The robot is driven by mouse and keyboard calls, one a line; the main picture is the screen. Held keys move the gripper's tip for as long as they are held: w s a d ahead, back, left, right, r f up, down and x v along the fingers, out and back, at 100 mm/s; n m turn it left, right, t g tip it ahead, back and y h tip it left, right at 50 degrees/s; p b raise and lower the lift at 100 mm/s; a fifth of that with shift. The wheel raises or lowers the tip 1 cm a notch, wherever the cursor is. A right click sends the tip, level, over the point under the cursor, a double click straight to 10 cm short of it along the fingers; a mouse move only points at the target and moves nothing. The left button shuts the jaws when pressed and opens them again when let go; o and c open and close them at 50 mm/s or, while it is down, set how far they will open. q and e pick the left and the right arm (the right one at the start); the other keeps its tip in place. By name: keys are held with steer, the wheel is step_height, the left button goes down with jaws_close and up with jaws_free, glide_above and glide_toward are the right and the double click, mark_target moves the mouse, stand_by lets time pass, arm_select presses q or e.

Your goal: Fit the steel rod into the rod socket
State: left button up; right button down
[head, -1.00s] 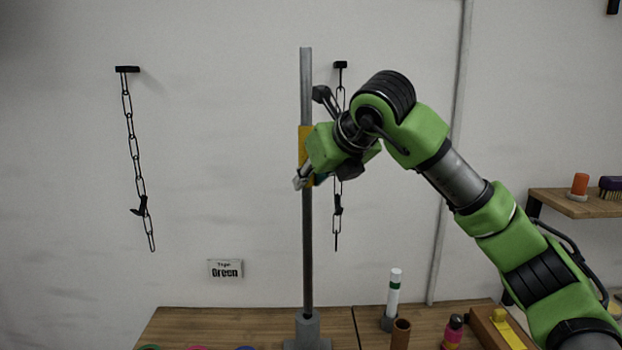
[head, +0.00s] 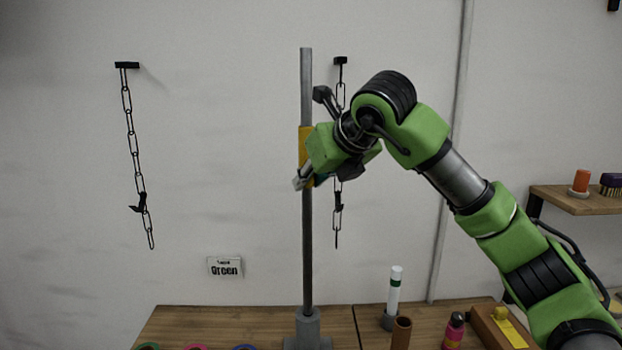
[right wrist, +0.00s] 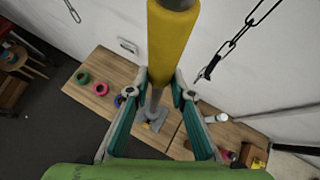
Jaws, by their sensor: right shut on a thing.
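My right gripper (head: 306,180) is shut on the rod at the lower part of the band. The rod socket (head: 307,326) is a grey block with a flat base on the table. The rod's lower end meets the socket's top; how deep it sits inside I cannot tell. My left gripper is not in view.
The wooden table (head: 230,322) holds a white-and-green cylinder (head: 394,292), a brown tube (head: 400,334), a pink bottle (head: 453,331) and a wooden block with a yellow piece (head: 507,327). Coloured rings (right wrist: 83,77) lie at the left. Two chains hang on the wall, one (head: 337,205) close behind my gripper.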

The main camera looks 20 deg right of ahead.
mark_target(309, 244)
steer(key=shift+f+b, duration=6.3)
steer(key=shift+f, duration=0.85)
steer(key=c, duration=1.7)
jaws_free()
steer(key=shift+f, duration=0.15)
steer(key=shift+s, duration=0.1)
steer(key=v, duration=1.2)
